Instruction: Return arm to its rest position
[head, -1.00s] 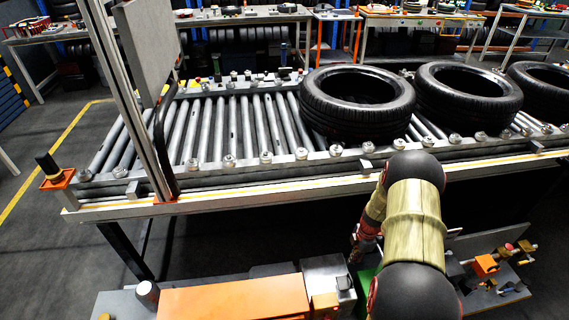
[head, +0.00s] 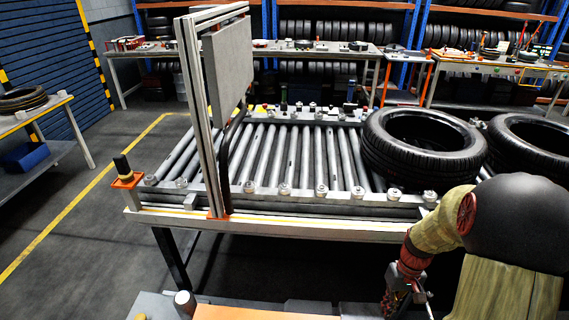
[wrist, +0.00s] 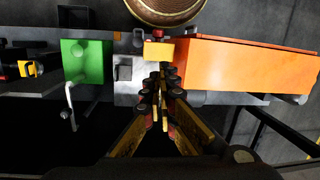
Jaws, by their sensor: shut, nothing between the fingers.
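My gripper (wrist: 160,98) shows in the wrist view with its fingers drawn together, empty. It points at my own base, with an orange panel and a green block below it. In the head view my gripper (head: 398,300) hangs at the lower right, in front of the conveyor (head: 300,228) and below its front rail. My arm is bent at the right edge and hides part of the conveyor there. A black tyre (head: 425,145) lies flat on the rollers, apart from my gripper. A second tyre (head: 530,145) lies to its right, partly cut off.
An upright frame with a grey panel (head: 228,65) stands on the conveyor's near side. A side table (head: 60,150) with a tyre stands at the left. Workbenches (head: 270,50) and tyre racks line the back. The floor (head: 110,215) left of the conveyor is clear.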

